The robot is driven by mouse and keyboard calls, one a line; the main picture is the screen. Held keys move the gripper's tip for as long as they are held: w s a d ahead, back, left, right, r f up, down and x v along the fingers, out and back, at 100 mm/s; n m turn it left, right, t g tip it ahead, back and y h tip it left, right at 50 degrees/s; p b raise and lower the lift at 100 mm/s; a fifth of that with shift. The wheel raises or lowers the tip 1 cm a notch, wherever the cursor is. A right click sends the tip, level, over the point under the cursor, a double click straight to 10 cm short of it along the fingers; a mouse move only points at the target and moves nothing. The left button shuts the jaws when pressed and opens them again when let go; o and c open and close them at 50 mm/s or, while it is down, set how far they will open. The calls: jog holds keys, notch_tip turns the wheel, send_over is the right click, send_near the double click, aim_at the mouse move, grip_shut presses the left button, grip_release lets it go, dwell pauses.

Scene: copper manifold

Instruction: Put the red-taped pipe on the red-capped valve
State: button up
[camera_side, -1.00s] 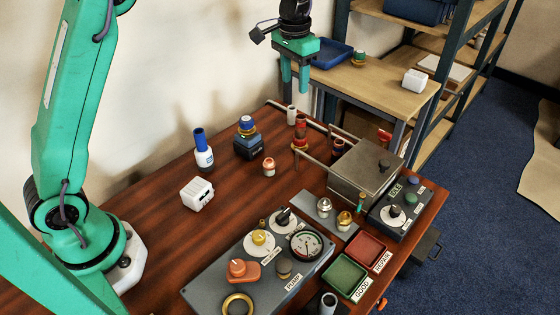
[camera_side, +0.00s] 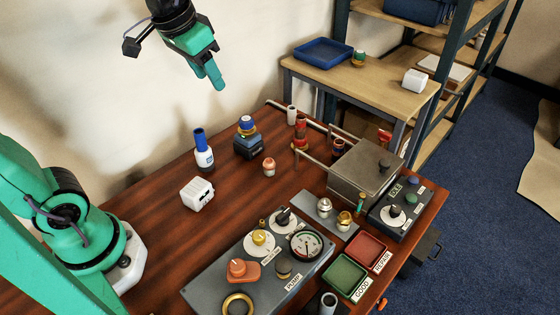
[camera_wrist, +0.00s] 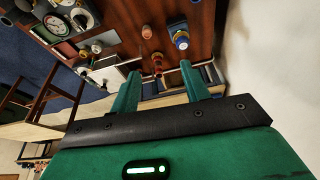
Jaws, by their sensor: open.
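My gripper (camera_side: 214,66) is open and empty, tilted high above the back left of the table. In the wrist view its two fingers (camera_wrist: 160,72) stand apart with nothing between them. A tall red-banded copper piece (camera_side: 300,132) stands upright at the back of the table, well below and right of my gripper. It looks like the red-taped pipe, with a wider copper-coloured ring low on it. It also shows beyond the fingers in the wrist view (camera_wrist: 157,64). I cannot tell a separate red-capped valve under it. A red part (camera_side: 384,135) shows behind the steel box.
The steel box (camera_side: 365,170) stands at the right, with thin rails beside it. The pump panel (camera_side: 215,285) fills the front.

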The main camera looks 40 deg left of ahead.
jog(key=s+a+f+t, duration=0.1)
jog(key=s+f, duration=0.3)
jog(key=s, duration=0.5)
jog(key=shift+s+n+t, duration=0.4)
dwell(0.7)
